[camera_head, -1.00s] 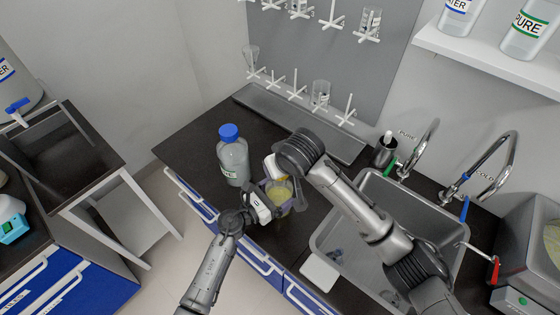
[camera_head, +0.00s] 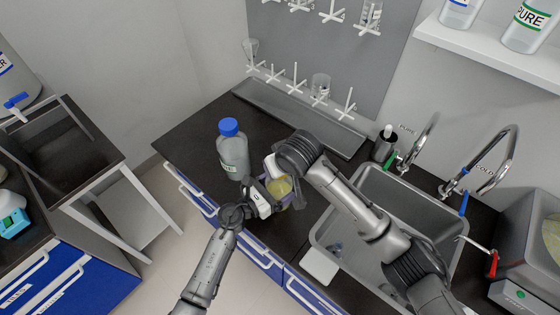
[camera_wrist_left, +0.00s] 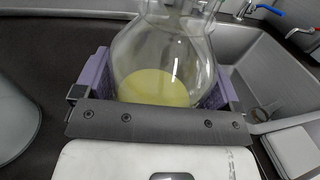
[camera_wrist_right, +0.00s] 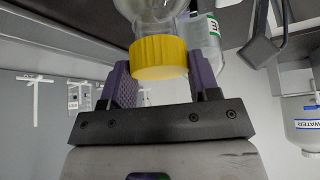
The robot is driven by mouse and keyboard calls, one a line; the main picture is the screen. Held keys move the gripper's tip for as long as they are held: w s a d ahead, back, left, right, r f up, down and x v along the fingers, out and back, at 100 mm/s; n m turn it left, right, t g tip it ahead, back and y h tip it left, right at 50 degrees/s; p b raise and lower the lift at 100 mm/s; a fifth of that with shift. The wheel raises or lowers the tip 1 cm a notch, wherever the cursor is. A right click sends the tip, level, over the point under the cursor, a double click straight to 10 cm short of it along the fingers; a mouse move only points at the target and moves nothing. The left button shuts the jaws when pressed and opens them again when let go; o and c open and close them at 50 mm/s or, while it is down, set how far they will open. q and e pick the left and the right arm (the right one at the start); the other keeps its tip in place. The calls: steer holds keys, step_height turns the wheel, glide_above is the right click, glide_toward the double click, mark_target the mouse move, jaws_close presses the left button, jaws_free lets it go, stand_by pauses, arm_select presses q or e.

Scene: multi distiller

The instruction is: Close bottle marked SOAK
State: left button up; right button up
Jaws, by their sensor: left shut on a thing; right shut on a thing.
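A clear glass bottle with pale yellow liquid (camera_wrist_left: 153,86) stands between the purple fingers of my left gripper (camera_wrist_left: 150,92), which is shut on it. The bottle also shows in the head view (camera_head: 280,188), over the counter. My right gripper (camera_wrist_right: 162,80) is shut on a yellow cap (camera_wrist_right: 160,57). In the right wrist view the cap lines up with clear glass of the bottle (camera_wrist_right: 150,8); I cannot tell whether it is seated on the neck. My right arm hides the bottle's top in the head view. No SOAK mark is readable.
A blue-capped bottle (camera_head: 232,155) stands on the counter just left of the grippers. The sink (camera_head: 440,200) with its taps lies to the right. A pegboard (camera_head: 320,60) and a grey tray (camera_head: 300,120) are behind. The counter's front edge is close.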

steer(key=shift+f, duration=0.55)
stand_by(0.6)
